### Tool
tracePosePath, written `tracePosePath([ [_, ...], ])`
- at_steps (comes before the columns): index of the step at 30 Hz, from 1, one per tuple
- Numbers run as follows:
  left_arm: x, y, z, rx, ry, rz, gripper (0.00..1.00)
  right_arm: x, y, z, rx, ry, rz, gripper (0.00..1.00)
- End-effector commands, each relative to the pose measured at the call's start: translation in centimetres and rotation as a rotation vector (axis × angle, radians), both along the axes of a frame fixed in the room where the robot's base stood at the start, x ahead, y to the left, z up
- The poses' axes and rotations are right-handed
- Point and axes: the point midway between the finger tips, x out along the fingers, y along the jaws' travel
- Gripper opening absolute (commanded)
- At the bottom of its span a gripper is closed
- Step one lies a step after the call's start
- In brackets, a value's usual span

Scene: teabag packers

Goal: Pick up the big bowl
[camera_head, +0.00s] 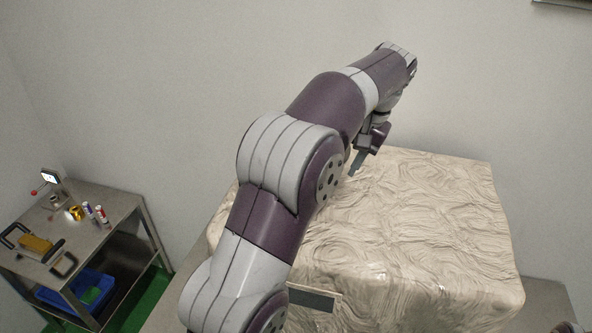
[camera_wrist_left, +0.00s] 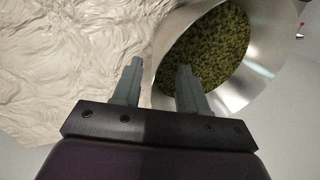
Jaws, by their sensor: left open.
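The big bowl (camera_wrist_left: 262,50) is shiny metal and holds dark green loose leaves. In the left wrist view it fills the upper right, its opening facing the camera. My left gripper (camera_wrist_left: 157,82) is open. Its left finger is over the pale surface outside the bowl, and its right finger overlaps the bowl's opening, with the near left rim showing between them. I cannot tell whether they touch the bowl. In the head view my left gripper (camera_head: 357,163) shows small above the pale block, and the bowl is hidden behind my arm.
A large cream block (camera_head: 440,220) with a wrinkled, swirled surface stands under my arm. A metal side table (camera_head: 115,203) at the left bears a yellow tool (camera_head: 35,244) and small cans. A blue bin (camera_head: 75,290) is below it. Bare walls stand behind.

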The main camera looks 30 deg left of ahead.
Motion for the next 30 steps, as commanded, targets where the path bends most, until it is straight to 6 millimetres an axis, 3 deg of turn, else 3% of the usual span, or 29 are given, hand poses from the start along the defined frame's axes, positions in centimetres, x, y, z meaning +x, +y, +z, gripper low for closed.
tracePosePath([
  [8, 0.6, 0.8, -3.5, 0.002, 0.006, 0.001, 0.43, 0.0, 0.0, 2.7, 0.000, -0.001, 0.000, 0.43],
  [12, 0.7, 1.4, -5.7, 0.002, 0.002, 0.002, 0.43, 0.0, 0.0, 3.0, 0.000, -0.001, 0.000, 0.43],
  [19, 0.7, 1.4, -6.3, 0.002, 0.002, 0.002, 0.43, 0.0, 0.0, 2.8, 0.000, 0.000, 0.000, 0.43],
  [23, 0.7, 1.4, -6.2, 0.002, 0.001, 0.001, 0.00, 0.0, 0.0, 2.8, 0.000, 0.000, 0.000, 0.43],
  [30, 0.7, 1.4, -6.2, 0.002, 0.000, 0.000, 0.00, 0.0, 0.0, 2.8, 0.000, 0.000, 0.000, 0.43],
])
